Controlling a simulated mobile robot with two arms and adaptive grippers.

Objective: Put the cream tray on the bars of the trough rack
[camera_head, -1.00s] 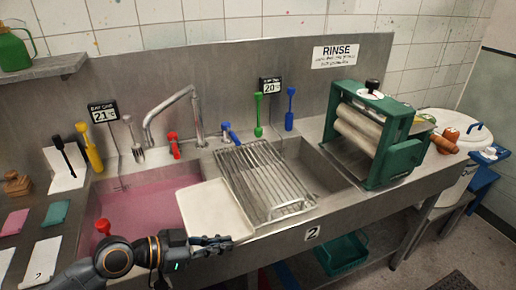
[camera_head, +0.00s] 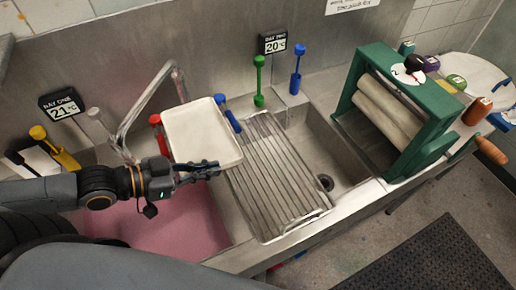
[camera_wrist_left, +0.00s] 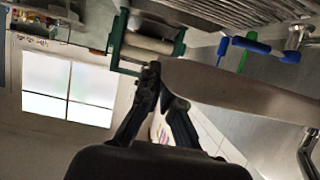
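The cream tray (camera_head: 203,128) is a shallow rectangular tray, held up over the trough between the pink bath and the rack. My left gripper (camera_head: 208,168) is shut on its near edge. In the wrist view the fingers (camera_wrist_left: 160,95) pinch the edge of the tray (camera_wrist_left: 235,95), seen as a broad pale surface. The trough rack (camera_head: 280,185), with parallel metal bars, lies across the trough to the right of the tray. Its bars look bare, and the tray overlaps its far left corner in the picture. My right gripper is not in view.
The pink bath (camera_head: 165,225) is below my left arm. The metal tap (camera_head: 135,120), a red tap handle (camera_head: 157,122) and a blue one (camera_head: 232,122) stand behind the tray. A green roller press (camera_head: 430,125) stands right of the empty basin (camera_head: 325,150).

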